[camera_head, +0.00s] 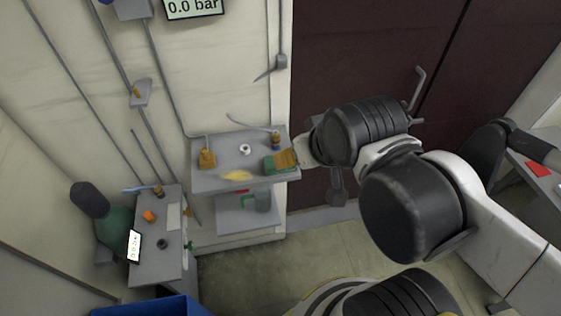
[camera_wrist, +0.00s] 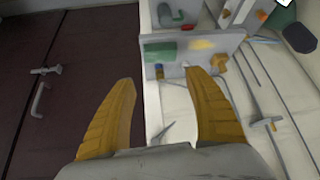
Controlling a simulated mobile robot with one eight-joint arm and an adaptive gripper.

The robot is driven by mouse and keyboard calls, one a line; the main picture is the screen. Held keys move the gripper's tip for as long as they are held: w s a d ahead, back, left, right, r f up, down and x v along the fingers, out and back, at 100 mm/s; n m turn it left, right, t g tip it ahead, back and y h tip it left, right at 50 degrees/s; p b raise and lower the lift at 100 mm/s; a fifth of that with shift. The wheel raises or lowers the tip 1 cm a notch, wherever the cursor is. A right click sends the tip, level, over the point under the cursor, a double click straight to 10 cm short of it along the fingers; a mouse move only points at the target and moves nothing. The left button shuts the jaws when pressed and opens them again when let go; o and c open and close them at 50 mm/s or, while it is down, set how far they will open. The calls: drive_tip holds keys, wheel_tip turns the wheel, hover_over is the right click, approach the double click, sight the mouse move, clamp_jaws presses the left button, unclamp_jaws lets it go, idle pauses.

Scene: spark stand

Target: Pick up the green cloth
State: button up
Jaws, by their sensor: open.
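The green cloth (camera_head: 268,166) lies folded flat on the right part of a grey upper shelf (camera_head: 210,183) against the wall. In the head view my gripper (camera_head: 285,159) covers part of it, and I cannot tell whether they touch. In the wrist view, the green cloth (camera_wrist: 160,52) shows beyond the fingertips, with a visible gap. My gripper (camera_wrist: 158,77) has its two orange-yellow fingers wide apart, with nothing between them. A yellow cloth (camera_head: 237,175) lies left of the green one at the shelf's front.
The upper shelf also holds a white ring (camera_head: 244,150) and brass fittings (camera_head: 207,158) (camera_head: 276,138). A grey mug (camera_head: 263,202) stands on the lower shelf. A small grey table (camera_head: 150,275) and a blue bin (camera_head: 150,307) are at left. A dark door (camera_head: 350,50) stands behind my arm.

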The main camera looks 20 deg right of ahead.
drive_tip(key=o, duration=0.6)
drive_tip(key=shift+o, duration=1.1)
drive_tip(key=shift+w+r, duration=0.15)
drive_tip(key=shift+r, duration=0.05)
drive_tip(key=w+f+g+p, duration=0.1)
drive_tip(key=w+f+g, duration=0.1)
drive_tip(key=w, duration=0.1)
drive_tip(key=w+f+m+g+p, duration=0.1)
drive_tip(key=w+f+g+p, duration=0.1)
drive_tip(key=w, duration=0.2)
drive_tip(key=w+f+g+p, duration=0.1)
drive_tip(key=w+g+p, duration=0.1)
drive_tip(key=w+g, duration=0.1)
drive_tip(key=shift+w+a+f+m, duration=0.15)
drive_tip(key=shift+a+f+m, duration=0.1)
drive_tip(key=shift+f+m, duration=0.15)
wheel_tip(320, 180, down, 11)
drive_tip(key=b, duration=0.4)
drive_tip(key=shift+d+r, duration=0.15)
drive_tip(key=shift+r, duration=0.05)
